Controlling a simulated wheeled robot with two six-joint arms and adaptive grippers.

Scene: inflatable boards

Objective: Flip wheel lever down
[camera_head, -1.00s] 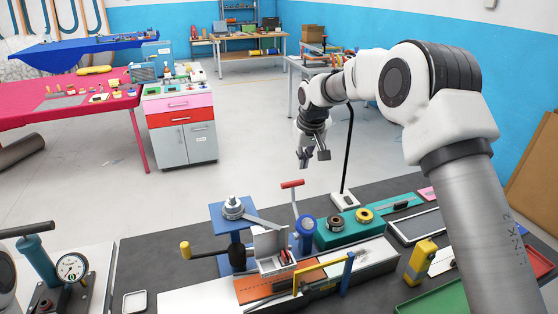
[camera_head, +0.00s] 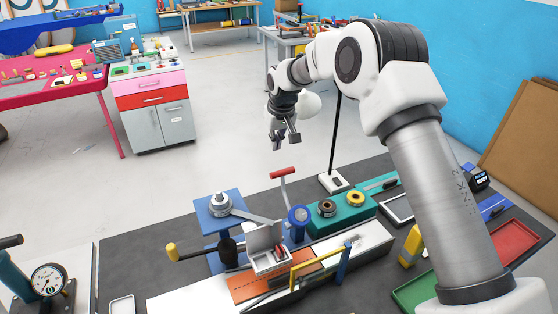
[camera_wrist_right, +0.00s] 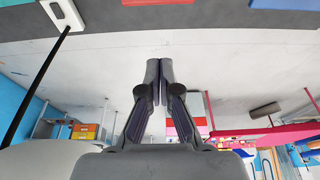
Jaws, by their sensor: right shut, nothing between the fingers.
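A black lever with a yellow knob (camera_head: 171,251) points left, low on the bench. I cannot tell for certain which of these is the wheel lever. My right gripper (camera_head: 281,143) hangs beyond the back edge of the bench, apart from both levers. In the right wrist view its fingers (camera_wrist_right: 159,66) are together with nothing between them. My left gripper is not in view.
A thin black pole on a white base (camera_head: 334,182) stands near my right gripper. A teal block with round parts (camera_head: 343,215), a yellow-handled tool (camera_head: 320,265) and trays (camera_head: 516,246) crowd the bench. A gauge device (camera_head: 47,280) is at left. Floor behind the bench is open.

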